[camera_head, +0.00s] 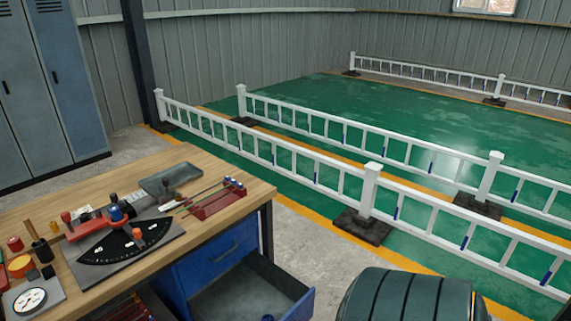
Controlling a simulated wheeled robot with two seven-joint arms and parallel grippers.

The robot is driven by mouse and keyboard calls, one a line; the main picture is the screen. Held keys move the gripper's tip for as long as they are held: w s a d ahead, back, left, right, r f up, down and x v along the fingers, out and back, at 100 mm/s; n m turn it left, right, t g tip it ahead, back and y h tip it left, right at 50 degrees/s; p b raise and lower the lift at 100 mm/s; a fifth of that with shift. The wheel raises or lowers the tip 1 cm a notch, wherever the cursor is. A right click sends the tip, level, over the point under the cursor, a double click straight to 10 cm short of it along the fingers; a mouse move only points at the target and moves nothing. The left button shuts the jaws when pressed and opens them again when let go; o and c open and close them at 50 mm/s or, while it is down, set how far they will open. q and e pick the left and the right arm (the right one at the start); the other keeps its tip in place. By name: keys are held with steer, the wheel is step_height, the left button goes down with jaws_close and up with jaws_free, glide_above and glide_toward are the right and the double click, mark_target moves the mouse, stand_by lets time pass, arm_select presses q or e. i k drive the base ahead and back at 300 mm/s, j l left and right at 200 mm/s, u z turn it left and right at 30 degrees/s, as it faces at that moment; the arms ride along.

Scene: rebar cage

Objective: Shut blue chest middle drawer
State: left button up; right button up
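The blue chest (187,275) sits under the right end of the wooden workbench. The lower part of the chest and of this drawer is cut off by the frame. Neither of my grippers is in view.
The workbench top (235,192) holds a black dial gauge plate (125,243), a red rack (215,198) and several tools. A dark green ribbed rounded object (405,297) stands right of the open drawer. White railings (370,190) cross behind. Bare concrete (315,242) lies between.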

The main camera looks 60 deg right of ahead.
mark_target(255, 287)
steer(key=i+l, duration=0.15)
steer(key=i, duration=0.5)
steer(key=z, duration=2.35)
